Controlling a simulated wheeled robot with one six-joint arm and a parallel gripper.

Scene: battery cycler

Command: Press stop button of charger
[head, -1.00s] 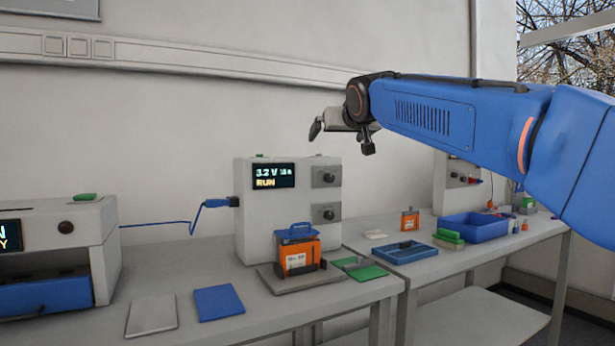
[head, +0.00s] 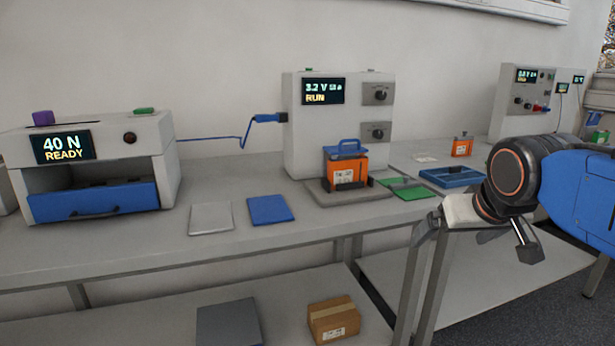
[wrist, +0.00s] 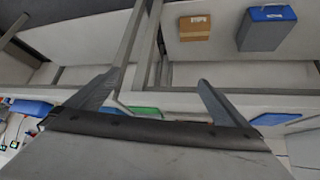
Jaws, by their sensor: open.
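The charger (head: 340,120) is a pale grey box standing at the back of the bench. Its display (head: 323,91) reads 3.2 V and RUN. Two dark round controls, an upper one (head: 380,95) and a lower one (head: 378,132), sit on its right front. I cannot tell which part is the stop button. An orange battery (head: 345,172) with a blue handle stands on a grey plate in front of it. My gripper (head: 440,222) is right of and in front of the charger, apart from it. In the wrist view its two fingers (wrist: 158,80) are spread and empty.
A press-like machine (head: 95,150) reading 40 N READY stands left. Grey (head: 211,218) and blue (head: 270,209) plates lie on the bench. A blue tray (head: 450,177) and a second instrument (head: 530,100) are right. A cardboard box (head: 333,319) sits on the lower shelf.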

